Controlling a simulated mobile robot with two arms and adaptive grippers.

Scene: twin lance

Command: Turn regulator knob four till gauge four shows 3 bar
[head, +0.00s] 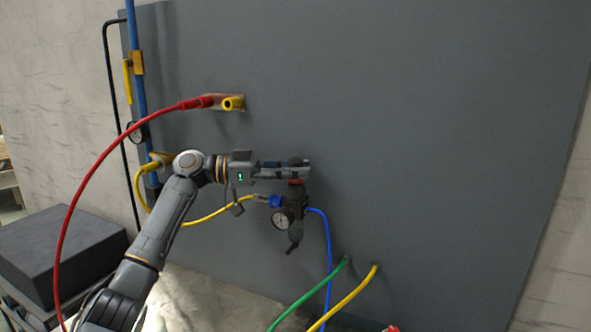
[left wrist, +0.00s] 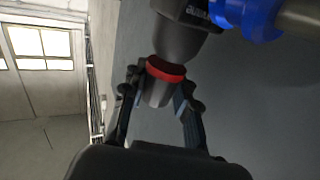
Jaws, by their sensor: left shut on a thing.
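A dark regulator (head: 292,206) is mounted on the grey panel, with a blue fitting on its left side. Its knob (head: 297,163) is at the top, with a red ring just below. My left gripper (head: 298,170) is shut on the knob, coming in from the left. In the left wrist view the two fingers stand on either side of the knob (left wrist: 160,91), below the red ring (left wrist: 166,68). A round white-faced gauge (head: 281,219) sits on the regulator's front; its needle is too small to read. My right gripper is not in view.
A red hose (head: 92,172) arcs in front of the left side. A yellow hose (head: 222,211) runs to the regulator and a blue hose (head: 328,245) leaves it. Green (head: 310,293) and yellow (head: 345,297) hoses cross below. The panel's (head: 440,130) right side is clear.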

